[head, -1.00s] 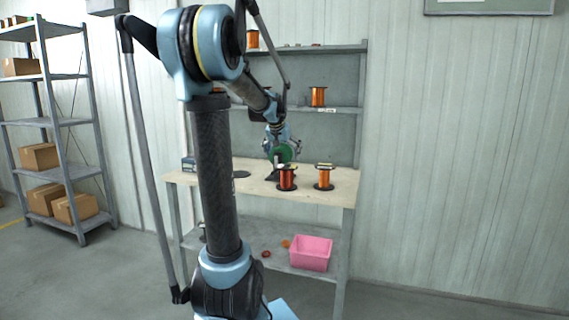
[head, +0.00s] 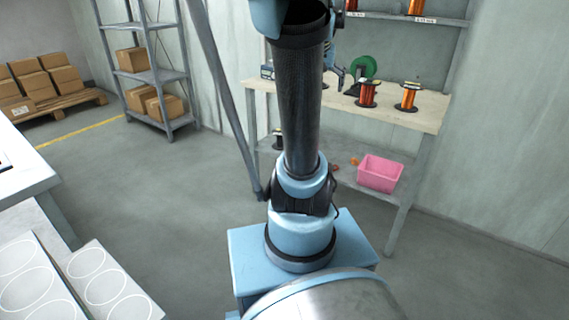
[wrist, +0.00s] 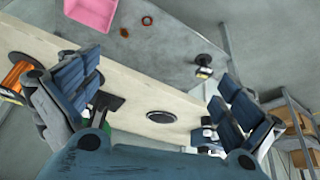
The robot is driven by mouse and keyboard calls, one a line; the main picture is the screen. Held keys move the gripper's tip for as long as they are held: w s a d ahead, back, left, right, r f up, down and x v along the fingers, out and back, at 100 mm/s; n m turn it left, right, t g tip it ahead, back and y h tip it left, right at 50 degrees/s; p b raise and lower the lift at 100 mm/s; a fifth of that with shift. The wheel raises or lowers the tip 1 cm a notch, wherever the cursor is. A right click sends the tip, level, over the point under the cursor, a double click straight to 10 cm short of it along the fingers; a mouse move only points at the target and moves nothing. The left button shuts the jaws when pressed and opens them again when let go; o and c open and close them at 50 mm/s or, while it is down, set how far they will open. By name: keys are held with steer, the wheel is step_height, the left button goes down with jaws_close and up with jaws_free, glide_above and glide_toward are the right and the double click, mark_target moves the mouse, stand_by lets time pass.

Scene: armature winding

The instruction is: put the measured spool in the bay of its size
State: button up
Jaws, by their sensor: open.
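A red wire spool (head: 367,94) and an orange wire spool (head: 408,97) stand upright on the workbench (head: 440,108) in the head view. The frames do not show which spool was measured. My gripper (wrist: 155,98) is open and empty above the bench in the wrist view, with its fingers spread wide. In the head view it is mostly hidden behind my arm, left of a green disc (head: 363,68). An orange spool (wrist: 18,76) shows at the left of the wrist view. White boards with round outlines (head: 100,285) lie at the lower left; no size labels are readable on them.
A wall shelf (head: 450,20) above the bench holds orange spools (head: 416,7) over small labels. A pink bin (head: 380,173) and a small dark spool (wrist: 204,66) are on the lower shelf. A black disc (wrist: 162,117) lies on the bench. Open floor (head: 140,205) extends left of my base.

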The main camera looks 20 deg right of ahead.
steer(key=s+a+f+n+g+y, duration=0.25)
steer(key=s+a+f+n, duration=0.35)
steer(key=s+a+f, duration=1.25)
steer(key=w+d+r+m+t+y, duration=0.1)
steer(key=w+r+m+t+y, duration=0.25)
steer(key=w+r+m, duration=0.55)
steer(key=w+d+r+m+t+y, duration=0.2)
steer(key=w+d+m+t, duration=0.1)
steer(key=w+d+m, duration=0.8)
steer(key=d+r+m+t, duration=0.3)
steer(key=d+m+t, duration=0.3)
steer(key=d, duration=1.1)
steer(key=s+d+m+t+h, duration=0.2)
steer(key=s+d+m, duration=0.25)
steer(key=d, duration=0.45)
steer(key=s+d+m+t+h, duration=0.25)
steer(key=d+m, duration=0.25)
steer(key=d, duration=0.3)
glide_toward(369, 81)
steer(key=shift+n+g+y, duration=0.25)
steer(key=shift+y, duration=0.1)
steer(key=w, duration=0.4)
steer(key=shift+w, duration=0.25)
steer(key=shift+w+a+f, duration=0.1)
steer(key=shift+w, duration=2.8)
steer(key=c, duration=2)
